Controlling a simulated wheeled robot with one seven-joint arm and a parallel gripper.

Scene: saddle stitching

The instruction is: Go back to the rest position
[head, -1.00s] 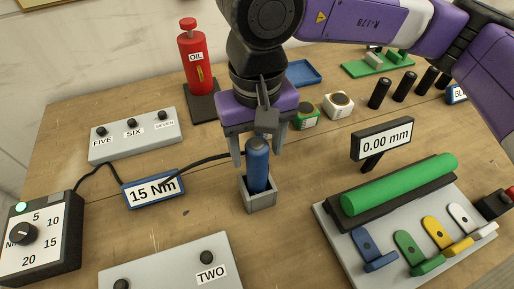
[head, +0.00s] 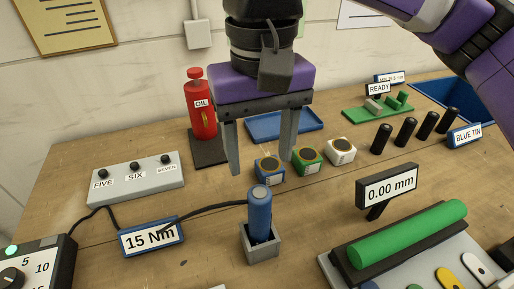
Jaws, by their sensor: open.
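My gripper (head: 262,165) is in the head view, with its two grey fingers spread wide and pointing down. Nothing is between the fingers. It hangs above and apart from the blue cylindrical tool (head: 260,213), which stands upright in a grey square holder (head: 262,246). A black cable runs from the tool's top to the left.
A red oil bottle (head: 201,108) is back left. A 15 Nm display (head: 152,237) stands left; a green roller (head: 410,233) lies right. A blue tray (head: 262,127) is behind.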

